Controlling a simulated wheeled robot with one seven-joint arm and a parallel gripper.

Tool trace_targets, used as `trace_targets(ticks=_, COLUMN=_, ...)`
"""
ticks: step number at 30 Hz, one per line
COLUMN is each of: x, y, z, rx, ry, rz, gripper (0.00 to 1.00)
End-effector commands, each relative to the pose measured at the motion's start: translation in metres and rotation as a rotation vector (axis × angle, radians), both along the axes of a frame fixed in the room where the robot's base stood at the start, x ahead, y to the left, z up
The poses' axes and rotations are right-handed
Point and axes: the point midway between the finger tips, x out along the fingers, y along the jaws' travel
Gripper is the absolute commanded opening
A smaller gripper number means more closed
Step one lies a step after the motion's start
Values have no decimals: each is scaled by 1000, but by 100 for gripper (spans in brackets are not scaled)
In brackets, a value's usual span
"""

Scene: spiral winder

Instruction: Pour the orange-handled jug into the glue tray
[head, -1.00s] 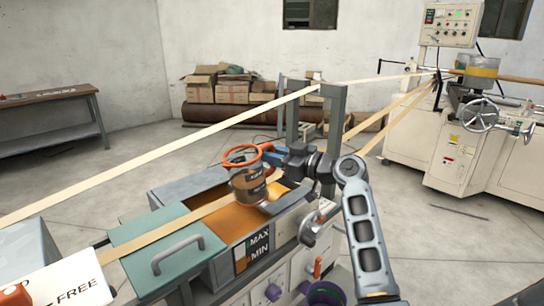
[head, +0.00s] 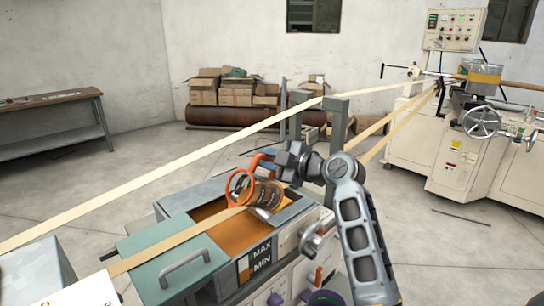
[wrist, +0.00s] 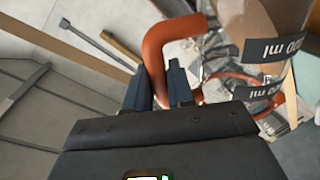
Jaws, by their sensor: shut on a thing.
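The clear jug (head: 266,194) has an orange rim, an orange handle (head: 262,158) and dark measuring marks. It is tilted well over above the glue tray (head: 182,194), with its mouth facing left. The tray is a grey trough holding orange-brown glue. My gripper (head: 280,165) is shut on the jug's handle. In the wrist view, the orange handle (wrist: 156,62) runs between the gripper's dark fingers (wrist: 160,88), and the jug body (wrist: 270,30) shows at upper right. I cannot tell whether liquid is leaving the mouth.
Another strip (head: 150,180) stretches diagonally above, behind the jug. Grey posts (head: 337,125) stand behind the tray. A MAX/MIN gauge (head: 260,257) is on its front.

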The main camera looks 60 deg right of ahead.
Motion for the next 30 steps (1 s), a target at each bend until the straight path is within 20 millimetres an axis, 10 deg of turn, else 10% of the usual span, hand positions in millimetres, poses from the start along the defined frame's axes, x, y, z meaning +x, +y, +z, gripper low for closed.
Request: trace_targets(ticks=30, x=17, y=60, z=-7, rx=-522, ry=147, rz=1, gripper=0)
